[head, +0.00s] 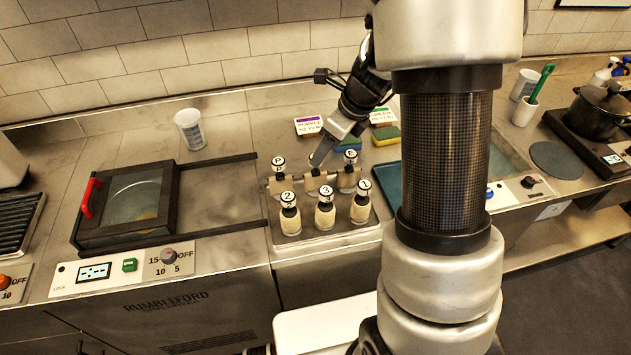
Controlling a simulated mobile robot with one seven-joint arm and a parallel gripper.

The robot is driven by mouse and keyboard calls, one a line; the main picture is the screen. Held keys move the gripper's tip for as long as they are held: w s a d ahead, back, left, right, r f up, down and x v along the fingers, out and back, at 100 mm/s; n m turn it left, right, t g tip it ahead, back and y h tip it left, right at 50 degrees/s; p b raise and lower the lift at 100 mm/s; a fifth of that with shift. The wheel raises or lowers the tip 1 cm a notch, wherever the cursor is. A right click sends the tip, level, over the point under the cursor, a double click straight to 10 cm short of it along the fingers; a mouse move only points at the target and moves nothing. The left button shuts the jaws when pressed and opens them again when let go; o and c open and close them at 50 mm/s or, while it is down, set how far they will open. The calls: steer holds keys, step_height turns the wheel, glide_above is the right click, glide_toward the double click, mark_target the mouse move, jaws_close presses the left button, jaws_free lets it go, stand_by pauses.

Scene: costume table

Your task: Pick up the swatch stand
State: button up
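No thing here is clearly marked as the swatch stand. The likeliest is a low dark rack with tan pieces (313,184) on a metal tray (300,237), between the back and front rows of round-topped, lettered or numbered pieces; I cannot tell its exact shape. My gripper (320,158) reaches down from the upper right, its light fingertip just above or at the rack's middle. Contact cannot be told. The finger gap is not visible, so I cannot tell open from shut. The gripper partly hides the back row's middle.
Behind are a purple-edged card (308,125), sponges (385,136) and a white cup (190,130). A lidded basin (132,200) lies left; a dark pot (598,110) stands right.

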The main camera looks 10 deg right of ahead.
glide_above(316, 175)
steer(key=w, duration=0.1)
step_height(316, 175, down, 4)
steer(key=shift+d+f, duration=0.1)
steer(key=shift+f, duration=0.15)
jaws_close()
